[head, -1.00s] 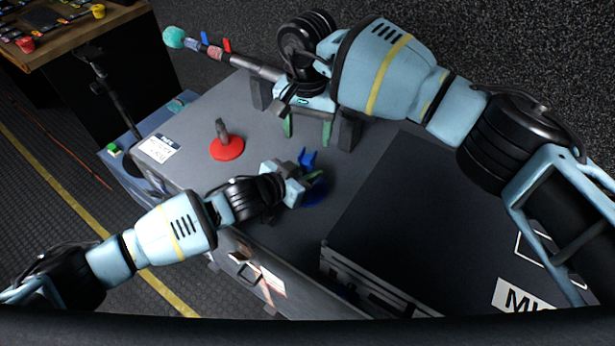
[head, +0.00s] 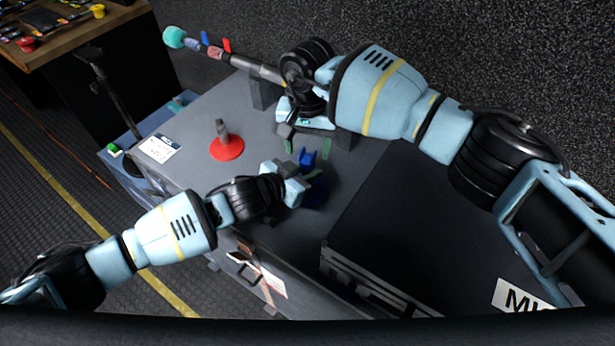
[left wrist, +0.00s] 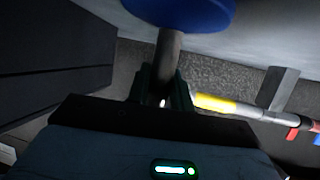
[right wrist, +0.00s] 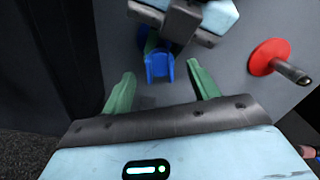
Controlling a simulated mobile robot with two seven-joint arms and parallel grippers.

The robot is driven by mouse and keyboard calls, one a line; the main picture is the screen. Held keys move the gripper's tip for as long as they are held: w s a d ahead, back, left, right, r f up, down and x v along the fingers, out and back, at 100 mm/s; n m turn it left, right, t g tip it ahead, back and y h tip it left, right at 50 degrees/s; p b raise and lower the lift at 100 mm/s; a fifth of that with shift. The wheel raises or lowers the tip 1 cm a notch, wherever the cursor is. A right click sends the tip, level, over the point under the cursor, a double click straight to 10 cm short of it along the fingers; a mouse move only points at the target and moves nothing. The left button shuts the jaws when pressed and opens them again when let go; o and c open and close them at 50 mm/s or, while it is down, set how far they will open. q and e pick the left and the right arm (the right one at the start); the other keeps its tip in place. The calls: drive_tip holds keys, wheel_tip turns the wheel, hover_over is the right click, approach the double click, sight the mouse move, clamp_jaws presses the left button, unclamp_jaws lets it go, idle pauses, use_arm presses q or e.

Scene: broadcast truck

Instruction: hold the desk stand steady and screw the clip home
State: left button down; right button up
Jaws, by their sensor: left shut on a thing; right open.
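The desk stand has a round blue base (head: 316,194) and a grey post (left wrist: 168,55). My left gripper (head: 304,182) is shut on the post, with the base close by in the left wrist view. A blue U-shaped clip (head: 307,160) sits at the top of the stand; it also shows in the right wrist view (right wrist: 159,67), prongs toward my right gripper. My right gripper (right wrist: 161,92) is open, its green fingers spread on either side of the clip's line and apart from it. How far the clip is screwed on cannot be seen.
A second stand with a red base (head: 227,148) and a bare post stands to the left on the grey case top. A boom pole (head: 245,65) with a teal foam tip and coloured clips lies behind. A dark raised case (head: 430,235) stands to the right.

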sight(308, 159)
drive_tip(key=shift+f, duration=1.65)
drive_tip(key=shift+c, duration=0.3)
